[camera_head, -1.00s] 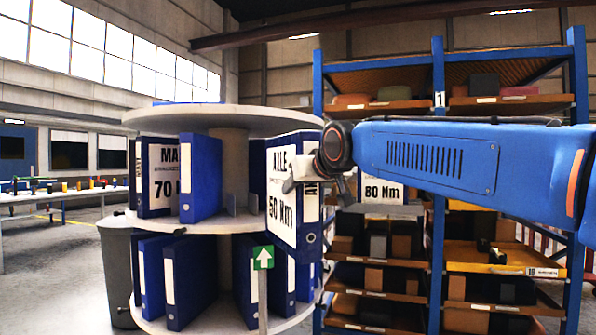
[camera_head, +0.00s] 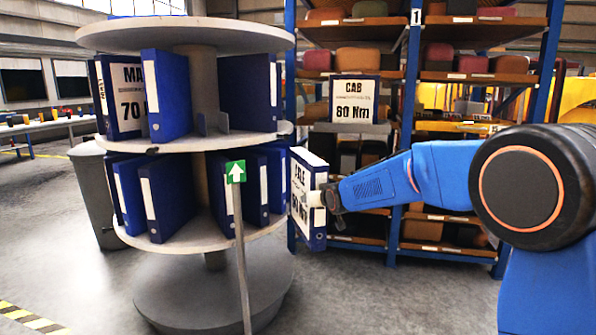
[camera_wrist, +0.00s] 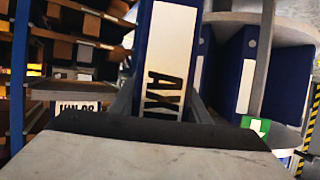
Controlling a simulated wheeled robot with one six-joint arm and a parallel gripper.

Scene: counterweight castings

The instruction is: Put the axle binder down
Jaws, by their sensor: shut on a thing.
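The axle binder (camera_head: 309,197) is blue with a white label and stands upright at the right side of the round carousel's lower tier (camera_head: 205,234). My gripper (camera_head: 326,198) is shut on it from the right. In the wrist view the binder's white spine label (camera_wrist: 165,62) reads "AX" and stands between the fingers. The binder appears to be outside the carousel's rim; whether anything supports it from below I cannot tell. Its lower front carries part of the torque lettering, too small to read surely.
Several blue binders (camera_head: 167,204) fill the lower tier, and more stand on the upper tier (camera_head: 166,94). A green arrow sign (camera_head: 235,172) on a post stands in front. The CAB 80 Nm binder (camera_head: 354,99) is on the shelf rack behind. A grey bin (camera_head: 92,190) stands left.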

